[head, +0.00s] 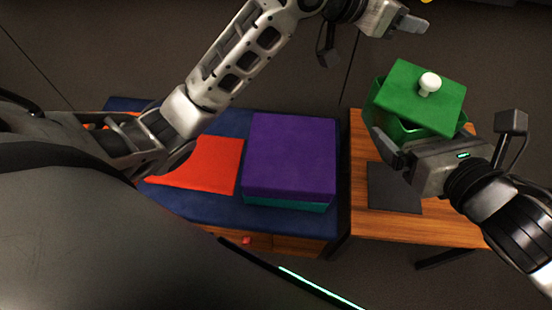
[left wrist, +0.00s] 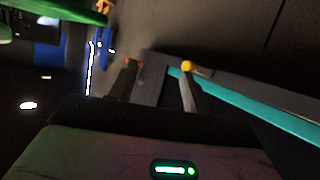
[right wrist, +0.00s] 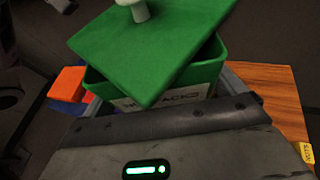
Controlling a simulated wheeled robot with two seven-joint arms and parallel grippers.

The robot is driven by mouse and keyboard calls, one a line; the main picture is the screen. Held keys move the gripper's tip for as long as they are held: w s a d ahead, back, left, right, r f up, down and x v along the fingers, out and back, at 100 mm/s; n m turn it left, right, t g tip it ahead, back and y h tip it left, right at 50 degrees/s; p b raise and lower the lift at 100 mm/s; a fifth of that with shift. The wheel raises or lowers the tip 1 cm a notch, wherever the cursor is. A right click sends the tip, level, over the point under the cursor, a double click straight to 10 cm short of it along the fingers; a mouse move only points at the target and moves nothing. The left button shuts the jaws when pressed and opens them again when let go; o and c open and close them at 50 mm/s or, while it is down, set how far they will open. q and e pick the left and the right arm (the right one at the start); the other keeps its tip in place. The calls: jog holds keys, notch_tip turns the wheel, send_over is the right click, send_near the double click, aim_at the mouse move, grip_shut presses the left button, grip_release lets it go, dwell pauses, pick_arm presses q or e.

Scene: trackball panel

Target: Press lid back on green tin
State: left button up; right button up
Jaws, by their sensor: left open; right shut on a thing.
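The green tin (head: 404,131) has its square green lid (head: 405,92) lying askew across the top, turned relative to the rim and tilted, so part of the opening shows. A white knob (head: 429,84) stands on the lid. My right gripper (head: 425,142) is shut on the tin's body; the right wrist view shows a finger on each side of the tin (right wrist: 208,73) and a partly hidden label. I cannot tell whether the tin touches the table. My left gripper (head: 418,12) is open and empty, above and beyond the lid; its fingertips show apart in the left wrist view (left wrist: 158,65).
A wooden table (head: 440,229) on the right bears a dark square mat (head: 394,188). A blue-topped table (head: 215,212) on the left bears a purple-topped box (head: 291,155) and a red-orange sheet (head: 212,170). A narrow gap separates the tables.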

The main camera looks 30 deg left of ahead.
pick_arm(q)
jog(key=s+a+f+n+y, duration=0.1)
jog(key=s+a+f, duration=0.15)
jog(key=f, duration=0.35)
jog(key=s+a+f+n+t+y, duration=0.1)
jog(key=s+f+n, duration=0.15)
jog(key=f, duration=0.35)
jog(key=s+a+f+y, duration=0.1)
jog(key=s+a+f, duration=0.1)
jog(key=s+f, duration=0.3)
jog(key=s+a+f+n+y, duration=0.2)
jog(key=s+a+f, duration=0.2)
jog(key=s+f, duration=0.6)
jog(key=s, duration=0.3)
jog(key=shift+s+f+y, duration=0.3)
jog(key=shift+s, duration=0.05)
pick_arm(e)
jog(key=shift+r, duration=0.1)
jog(key=shift+d, duration=0.1)
jog(key=s+d+f+m+t+h, duration=0.1)
jog(key=d+m+t+h, duration=0.2)
jog(key=d+m+h, duration=0.5)
jog(key=d, duration=0.6)
jog(key=shift+h, duration=0.3)
